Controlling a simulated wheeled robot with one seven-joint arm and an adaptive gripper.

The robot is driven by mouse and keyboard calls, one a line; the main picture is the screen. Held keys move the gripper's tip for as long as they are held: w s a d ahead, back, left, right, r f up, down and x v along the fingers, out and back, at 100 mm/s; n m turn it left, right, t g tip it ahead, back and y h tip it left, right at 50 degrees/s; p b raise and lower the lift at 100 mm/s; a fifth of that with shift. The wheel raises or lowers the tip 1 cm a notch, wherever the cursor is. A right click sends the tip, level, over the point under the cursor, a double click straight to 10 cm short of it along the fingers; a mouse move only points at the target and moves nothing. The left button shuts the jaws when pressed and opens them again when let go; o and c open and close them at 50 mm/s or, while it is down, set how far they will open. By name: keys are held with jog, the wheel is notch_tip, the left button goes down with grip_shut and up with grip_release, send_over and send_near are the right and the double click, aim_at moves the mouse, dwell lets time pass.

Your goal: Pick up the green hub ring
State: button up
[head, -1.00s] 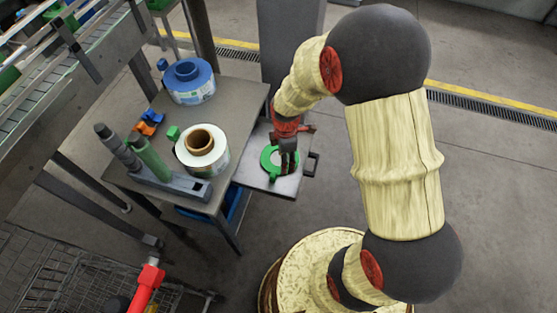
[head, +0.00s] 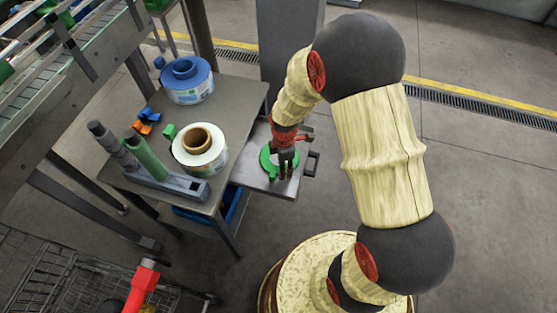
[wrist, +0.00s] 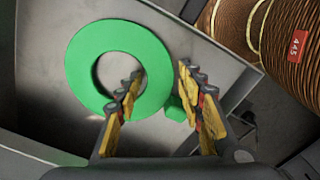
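The green hub ring (head: 266,162) lies flat on a grey metal drawer tray (head: 252,181) beside the table. In the wrist view the ring (wrist: 82,62) is a flat green disc with a round hole and a small green tab (wrist: 174,108) at its lower right. My gripper (head: 287,173) points down over the ring's right side in the head view. In the wrist view my gripper (wrist: 158,78) is open. The left finger overlaps the ring in the picture, and the tab shows between the fingers. I cannot tell the exact height or whether they touch.
On the table (head: 232,98) stand a blue reel (head: 188,88), a white label reel (head: 200,155), a small green block (head: 169,131) and a grey fixture with a green cylinder (head: 150,158). The tray's handle (head: 314,163) sticks out right. A wire cart (head: 60,272) is at lower left.

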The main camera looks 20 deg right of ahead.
grip_shut()
dwell(0.5)
